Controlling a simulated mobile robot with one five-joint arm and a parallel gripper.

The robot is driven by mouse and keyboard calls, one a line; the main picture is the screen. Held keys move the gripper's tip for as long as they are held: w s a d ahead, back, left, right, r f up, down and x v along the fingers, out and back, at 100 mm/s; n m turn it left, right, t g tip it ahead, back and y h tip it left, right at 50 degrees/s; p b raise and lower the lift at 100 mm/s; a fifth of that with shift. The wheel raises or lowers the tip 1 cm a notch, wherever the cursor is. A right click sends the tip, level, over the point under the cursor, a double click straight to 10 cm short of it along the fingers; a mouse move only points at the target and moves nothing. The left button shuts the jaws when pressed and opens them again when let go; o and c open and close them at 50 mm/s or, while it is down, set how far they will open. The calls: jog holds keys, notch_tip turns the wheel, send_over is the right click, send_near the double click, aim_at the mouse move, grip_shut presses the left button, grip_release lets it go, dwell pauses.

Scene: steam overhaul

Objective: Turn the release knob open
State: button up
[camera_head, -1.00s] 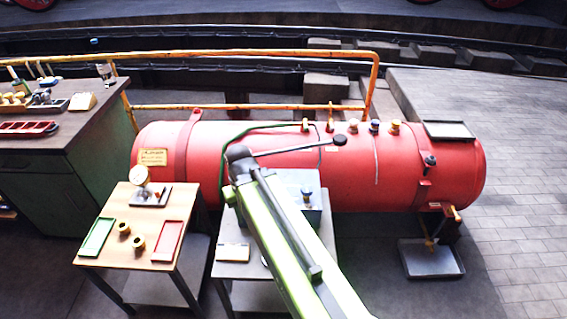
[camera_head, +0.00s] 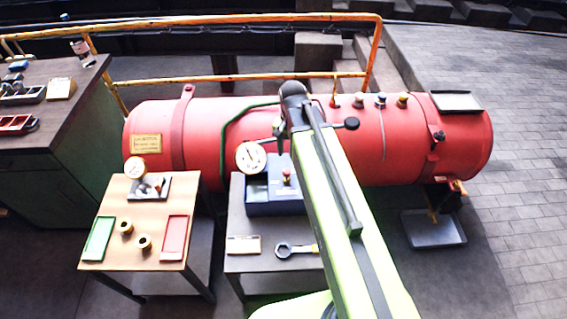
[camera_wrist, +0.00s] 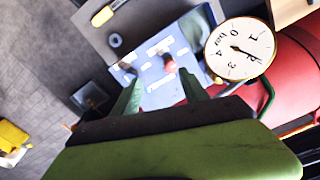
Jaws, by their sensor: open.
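A blue box (camera_head: 270,208) stands on the small middle table, with a red knob (camera_head: 287,176) on its top. The wrist view shows the blue box (camera_wrist: 160,88) with white labels and the red knob (camera_wrist: 169,65). My gripper (camera_wrist: 162,92) is open, its green fingers apart at the near side of the box. The knob shows beyond the gap between the fingers, and nothing is held. A round white gauge (camera_wrist: 240,48) stands beside the box; the head view also shows it (camera_head: 251,157).
The red tank (camera_head: 230,115) lies behind the box, with several small valves on top. A white card (camera_head: 243,245) and a ring-ended tool (camera_head: 297,249) lie on the middle table's front. The left table (camera_head: 150,215) holds trays, brass parts and another gauge. Open floor lies right.

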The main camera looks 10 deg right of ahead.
jog(key=w+r+m+p, duration=0.2)
jog(key=w+r+m, duration=0.1)
jog(key=w+m, duration=0.1)
jog(key=m+b, duration=0.1)
jog(key=b, duration=1.7)
send_near(286, 170)
notch_tip(286, 170, down, 9)
jog(key=shift+d+f, duration=0.1)
jog(key=shift+f, duration=0.05)
